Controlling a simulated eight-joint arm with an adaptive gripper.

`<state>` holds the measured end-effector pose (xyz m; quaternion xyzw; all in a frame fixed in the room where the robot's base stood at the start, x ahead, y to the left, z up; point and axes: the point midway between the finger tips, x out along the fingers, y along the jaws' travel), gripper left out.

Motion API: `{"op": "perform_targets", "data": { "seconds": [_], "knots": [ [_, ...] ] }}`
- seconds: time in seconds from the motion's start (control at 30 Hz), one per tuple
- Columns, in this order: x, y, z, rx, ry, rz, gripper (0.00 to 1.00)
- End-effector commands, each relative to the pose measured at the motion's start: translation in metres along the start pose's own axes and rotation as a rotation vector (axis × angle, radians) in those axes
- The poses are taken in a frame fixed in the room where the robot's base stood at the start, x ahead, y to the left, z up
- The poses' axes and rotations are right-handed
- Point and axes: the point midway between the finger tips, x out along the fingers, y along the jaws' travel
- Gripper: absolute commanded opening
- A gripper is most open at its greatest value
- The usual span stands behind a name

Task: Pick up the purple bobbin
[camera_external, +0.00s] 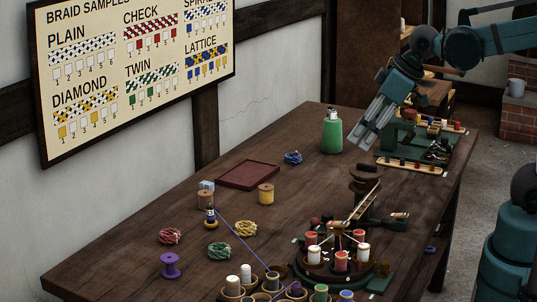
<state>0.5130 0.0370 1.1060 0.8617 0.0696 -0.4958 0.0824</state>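The purple bobbin (171,266) stands upright near the front left edge of the table, with clear table around it. My gripper (366,136) hangs at the back right, above the table beside the green bottle, far from the purple bobbin. Its fingers point down and to the left. I see nothing held in it, but the gap between its fingertips is too small to judge. A thin purple-blue thread crosses the table to the right of the bobbin.
Yarn coils in red (170,236), green (220,251) and yellow (245,228) lie near the bobbin. A blue-and-white bobbin (211,217) stands behind it. A round braiding stand (345,276) fills the front right. A dark red tray (248,174) and green bottle (332,133) stand farther back.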

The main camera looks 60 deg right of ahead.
Motion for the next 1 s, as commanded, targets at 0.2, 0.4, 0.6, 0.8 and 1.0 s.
{"op": "perform_targets", "data": {
  "seconds": [0.2,0.4,0.6,0.8,1.0],
  "knots": [
    [0.006,-0.011,-0.039,-0.084,-0.035,-0.021,0.3],
    [0.015,-0.022,-0.071,-0.16,-0.065,-0.041,0.3],
    [0.027,-0.035,-0.103,-0.237,-0.095,-0.062,0.3],
    [0.042,-0.05,-0.133,-0.314,-0.124,-0.083,0.3],
    [0.06,-0.068,-0.161,-0.391,-0.153,-0.106,0.3]
  ]
}}
